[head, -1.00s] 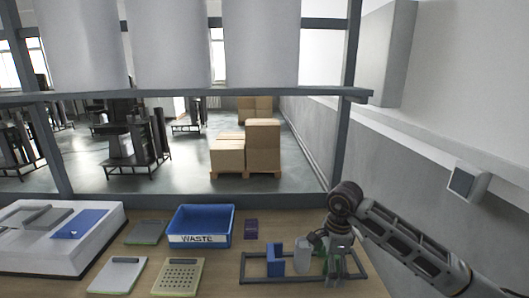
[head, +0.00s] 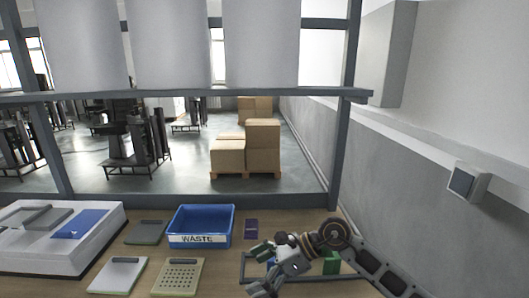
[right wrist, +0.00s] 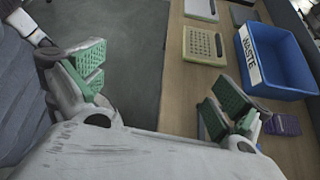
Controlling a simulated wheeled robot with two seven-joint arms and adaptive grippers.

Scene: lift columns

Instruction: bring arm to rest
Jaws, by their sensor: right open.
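My right arm reaches in from the right edge in the head view. Its gripper (head: 262,268) is open, with green-padded fingers spread apart, and points left over the front right of the table. In the right wrist view the two fingers of the right gripper (right wrist: 160,85) are wide apart with nothing between them. The gripper and wrist cover much of the dark frame rack (head: 346,268) in the head view. A green piece (head: 331,263) shows at the rack behind the arm. My left gripper is not in view.
The blue WASTE bin (head: 201,240) stands left of the gripper; it also shows in the right wrist view (right wrist: 275,80). A purple box (head: 251,228) lies right of the bin. A perforated tray (head: 177,277) and a white tray (head: 118,275) lie at the front.

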